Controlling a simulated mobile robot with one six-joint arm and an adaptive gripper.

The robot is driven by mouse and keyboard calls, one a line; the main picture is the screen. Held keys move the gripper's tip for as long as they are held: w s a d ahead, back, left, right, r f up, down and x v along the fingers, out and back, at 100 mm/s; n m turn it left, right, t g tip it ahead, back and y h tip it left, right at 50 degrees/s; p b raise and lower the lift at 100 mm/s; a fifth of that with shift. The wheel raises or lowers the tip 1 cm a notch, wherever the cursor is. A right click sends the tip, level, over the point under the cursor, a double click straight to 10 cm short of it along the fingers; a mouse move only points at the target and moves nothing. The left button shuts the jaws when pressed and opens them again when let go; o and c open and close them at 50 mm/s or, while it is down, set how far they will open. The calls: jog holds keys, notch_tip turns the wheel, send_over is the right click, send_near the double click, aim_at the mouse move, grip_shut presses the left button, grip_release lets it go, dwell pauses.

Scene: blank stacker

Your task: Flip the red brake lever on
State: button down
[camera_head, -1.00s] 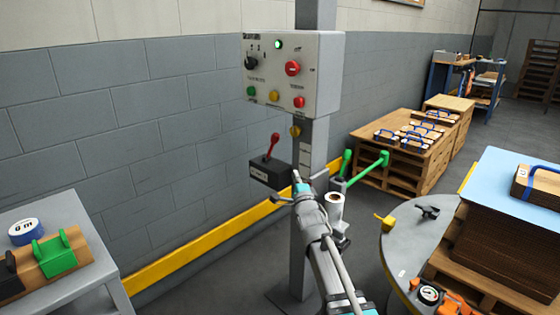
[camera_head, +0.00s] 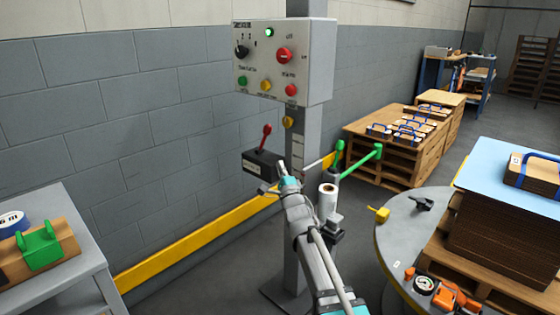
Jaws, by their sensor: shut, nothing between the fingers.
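The red brake lever (camera_head: 264,139) stands up from a dark box (camera_head: 262,164) on the side of the grey post. Its red knob is at the top and it leans slightly to the right. My gripper (camera_head: 267,189) is at the end of my arm, just below and in front of the box in the picture. It looks small and dark, and it is shut and empty. It is apart from the lever; whether it touches the box I cannot tell.
A control panel (camera_head: 284,62) with buttons and knobs is above the lever on the post (camera_head: 304,215). Green-handled levers (camera_head: 358,161) and a white roll (camera_head: 327,202) are to the right. A yellow rail (camera_head: 200,237) runs along the wall. A round grey table (camera_head: 395,235) is at right.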

aim_at(269, 133)
jog(key=p+x, duration=0.5)
jog(key=x, duration=0.8)
jog(key=shift+w, duration=0.1)
